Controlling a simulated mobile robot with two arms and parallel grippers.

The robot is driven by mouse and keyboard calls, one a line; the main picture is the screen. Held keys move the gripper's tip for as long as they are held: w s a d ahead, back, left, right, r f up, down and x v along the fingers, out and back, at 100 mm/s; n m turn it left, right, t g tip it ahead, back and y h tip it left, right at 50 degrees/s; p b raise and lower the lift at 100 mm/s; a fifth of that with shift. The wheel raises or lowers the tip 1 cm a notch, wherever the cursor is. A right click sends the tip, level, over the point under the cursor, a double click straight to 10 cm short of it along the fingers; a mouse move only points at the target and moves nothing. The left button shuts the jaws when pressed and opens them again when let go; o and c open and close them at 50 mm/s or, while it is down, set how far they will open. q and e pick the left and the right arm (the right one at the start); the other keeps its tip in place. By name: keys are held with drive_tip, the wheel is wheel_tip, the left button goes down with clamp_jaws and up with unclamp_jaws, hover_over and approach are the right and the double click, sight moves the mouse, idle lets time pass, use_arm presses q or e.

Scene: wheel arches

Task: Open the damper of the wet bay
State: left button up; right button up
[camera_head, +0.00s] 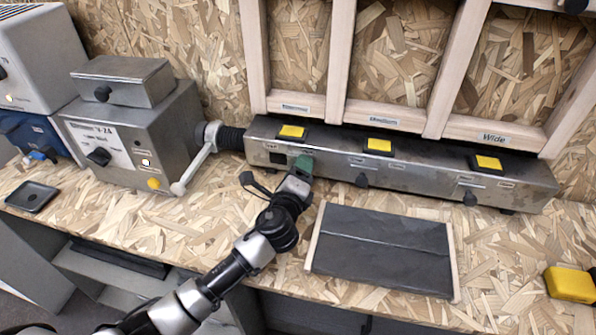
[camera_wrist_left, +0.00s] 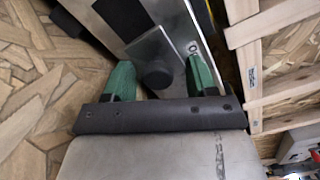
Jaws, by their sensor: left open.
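A long grey metal duct (camera_head: 420,172) runs along the foot of the wooden frame, with dark round damper knobs on its front. The middle knob (camera_head: 361,180) and the right knob (camera_head: 470,198) show clearly. The left section's knob is hidden behind my gripper in the head view. My left gripper (camera_head: 302,165) is at the left section's front. In the left wrist view a dark knob (camera_wrist_left: 158,76) stands on a metal plate between the open green fingers, with gaps beside it. A small label (camera_head: 272,147) on the left section is too small to read surely. My right gripper is not in view.
A grey box with a dial (camera_head: 120,140) joins the duct's left end, with a lever (camera_head: 195,160) beside it. A dark slate panel (camera_head: 380,250) lies in front of the duct. Yellow squares (camera_head: 379,145) top each section. A yellow block (camera_head: 571,284) sits at right.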

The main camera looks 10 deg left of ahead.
use_arm(q)
drive_tip(key=s, duration=1)
drive_tip(key=shift+s+a, duration=0.2)
drive_tip(key=shift+s, duration=0.2)
